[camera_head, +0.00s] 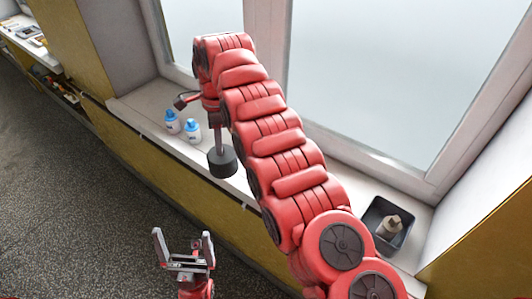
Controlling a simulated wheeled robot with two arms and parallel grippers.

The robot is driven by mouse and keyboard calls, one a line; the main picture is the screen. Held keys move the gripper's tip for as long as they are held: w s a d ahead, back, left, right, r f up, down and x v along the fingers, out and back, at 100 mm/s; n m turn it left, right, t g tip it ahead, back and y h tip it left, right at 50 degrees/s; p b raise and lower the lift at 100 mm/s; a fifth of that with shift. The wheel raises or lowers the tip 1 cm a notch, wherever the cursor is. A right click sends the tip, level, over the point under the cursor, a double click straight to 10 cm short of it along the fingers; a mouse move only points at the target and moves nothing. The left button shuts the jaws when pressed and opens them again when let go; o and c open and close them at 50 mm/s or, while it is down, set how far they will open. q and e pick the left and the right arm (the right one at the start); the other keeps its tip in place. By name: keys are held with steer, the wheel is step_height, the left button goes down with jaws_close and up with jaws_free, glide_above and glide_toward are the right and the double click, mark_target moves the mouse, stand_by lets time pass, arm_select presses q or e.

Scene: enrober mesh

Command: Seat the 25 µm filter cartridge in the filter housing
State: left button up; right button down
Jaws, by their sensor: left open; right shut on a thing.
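Two small white cylinders with blue tops, the left one (173,122) and the right one (192,130), stand upright on the sill. Their labels are too small to read, so I cannot tell which, if either, is the 25 µm cartridge. My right gripper (219,146) points down just right of them, seen edge-on. It is shut on a short dark grey cylinder (222,163); whether that touches the sill is unclear. I cannot pick out the filter housing for certain. My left gripper (183,262) is open and empty, low in front of the sill.
A dark tray (373,212) with a grey-brown block-like part (392,225) stands at the sill's right end. The window and its frame (265,45) rise behind the sill. My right arm hides the sill's middle. Clear floor lies left.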

steer(key=w+d+f+p, duration=0.1)
steer(key=d+p, duration=0.1)
steer(key=d, duration=0.2)
steer(key=w+d+p, duration=0.2)
steer(key=d+p, duration=0.1)
steer(key=d, duration=0.1)
steer(key=w+d+f+p, duration=0.1)
steer(key=w+d+p, duration=0.1)
steer(key=d, duration=0.2)
steer(key=shift+w+d+f+p, duration=0.15)
steer(key=shift+d+f+p, duration=0.15)
steer(key=shift+f+p, duration=0.05)
step_height(320, 180, down, 2)
steer(key=shift+f+p, duration=0.1)
steer(key=shift+p, duration=0.5)
steer(key=shift+f+b, duration=0.75)
steer(key=shift+b, duration=0.05)
steer(key=c, duration=0.7)
jaws_free()
steer(key=shift+r, duration=0.1)
